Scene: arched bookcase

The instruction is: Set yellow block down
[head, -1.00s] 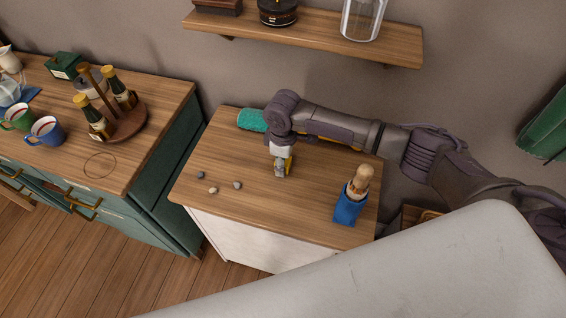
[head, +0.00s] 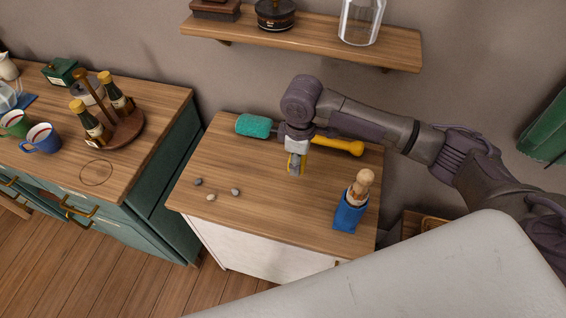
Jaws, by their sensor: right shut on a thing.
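My right gripper (head: 296,170) points down above the back middle of the small wooden-topped cabinet (head: 260,215). It is shut on the yellow block (head: 291,161), of which only small yellow parts show around the fingers. I cannot tell whether the block touches the cabinet top. My left gripper is not in view.
A teal-headed brush (head: 254,126) with a yellow handle (head: 340,145) lies along the back, partly behind my gripper. A blue holder (head: 349,212) with a wooden-handled brush stands at right. Several pebbles (head: 235,192) lie at left. The front middle is clear.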

